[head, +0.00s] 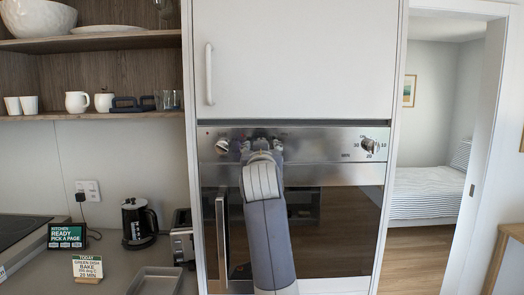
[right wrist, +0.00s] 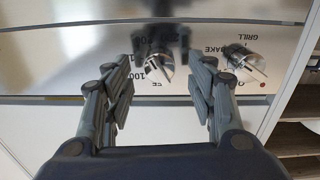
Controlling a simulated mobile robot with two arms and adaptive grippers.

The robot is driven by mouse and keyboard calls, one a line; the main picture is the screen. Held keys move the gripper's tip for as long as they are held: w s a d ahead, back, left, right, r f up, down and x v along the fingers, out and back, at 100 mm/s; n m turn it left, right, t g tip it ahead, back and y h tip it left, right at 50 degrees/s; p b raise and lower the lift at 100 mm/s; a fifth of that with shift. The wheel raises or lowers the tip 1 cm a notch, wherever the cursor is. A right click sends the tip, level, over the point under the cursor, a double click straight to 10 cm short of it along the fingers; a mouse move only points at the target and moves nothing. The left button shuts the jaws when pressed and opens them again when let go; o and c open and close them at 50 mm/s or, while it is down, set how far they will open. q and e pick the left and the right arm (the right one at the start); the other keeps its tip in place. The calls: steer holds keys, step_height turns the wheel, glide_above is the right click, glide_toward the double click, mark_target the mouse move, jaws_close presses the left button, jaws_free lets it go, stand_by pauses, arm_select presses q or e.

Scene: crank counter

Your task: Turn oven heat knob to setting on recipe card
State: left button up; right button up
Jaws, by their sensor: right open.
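The oven panel (head: 325,140) is brushed steel with several knobs. The heat knob (right wrist: 158,68) shows in the right wrist view between the spread fingers of my right gripper (right wrist: 172,60), with numbers such as 100 printed around it. In the head view my right gripper (head: 262,146) is in front of the panel and hides this knob. The gripper is open; I cannot tell whether a finger touches the knob. The recipe card (head: 87,267) stands on the counter and reads BAKE, a temperature too small to read surely, and 25 MIN. My left gripper is out of view.
A function knob (head: 222,147) marked GRILL and BAKE is left of my right gripper; it also shows in the wrist view (right wrist: 245,62). A minute knob (head: 370,146) is at the panel's right. The oven door handle (head: 221,243) is below.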

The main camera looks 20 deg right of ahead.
steer(key=v, duration=0.5)
